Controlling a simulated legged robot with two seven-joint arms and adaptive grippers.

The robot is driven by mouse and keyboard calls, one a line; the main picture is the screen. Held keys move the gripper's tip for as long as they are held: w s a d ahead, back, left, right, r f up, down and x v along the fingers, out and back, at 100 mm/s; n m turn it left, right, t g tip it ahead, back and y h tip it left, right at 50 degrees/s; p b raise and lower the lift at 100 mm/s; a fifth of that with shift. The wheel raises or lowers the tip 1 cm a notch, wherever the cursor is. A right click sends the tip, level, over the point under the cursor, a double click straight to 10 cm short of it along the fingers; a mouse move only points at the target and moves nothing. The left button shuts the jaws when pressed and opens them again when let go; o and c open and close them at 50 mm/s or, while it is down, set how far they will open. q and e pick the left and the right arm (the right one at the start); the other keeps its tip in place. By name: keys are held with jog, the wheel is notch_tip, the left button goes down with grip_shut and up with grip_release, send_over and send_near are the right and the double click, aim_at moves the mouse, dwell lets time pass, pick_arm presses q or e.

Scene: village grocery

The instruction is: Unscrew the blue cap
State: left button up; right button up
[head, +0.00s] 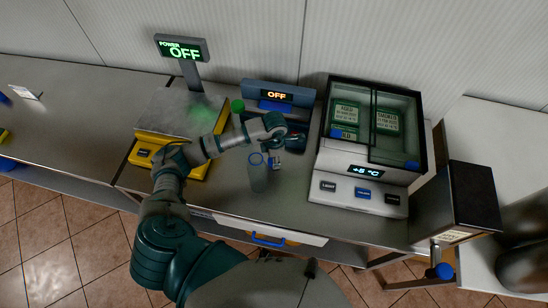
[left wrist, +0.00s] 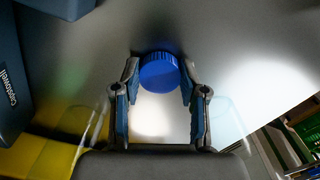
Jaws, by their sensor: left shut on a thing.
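The blue cap (left wrist: 160,72) shows in the left wrist view as a round, ridged cap between my left fingertips. My left gripper (left wrist: 160,84) is shut on it. In the head view a clear, pale bottle (head: 257,178) stands upright on the metal counter, with a blue ring around its top. My left gripper (head: 272,162) is just right of the bottle's top there, and the wrist partly hides that area. I cannot tell whether the cap still touches the bottle. My right gripper is out of view.
A yellow scale (head: 143,150) with an OFF display (head: 181,48) stands left. A blue device (head: 278,95) reading OFF is behind the wrist. A glass-topped cooling box (head: 355,190) stands right, and a dark box (head: 470,195) beyond it. The counter front (head: 285,215) is clear.

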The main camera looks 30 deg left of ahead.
pick_arm(q)
jog(key=shift+d, duration=0.15)
jog(key=shift+f, duration=0.2)
jog(key=o, duration=1)
jog(key=shift+o, duration=1.4)
jog(key=shift+a, duration=0.4)
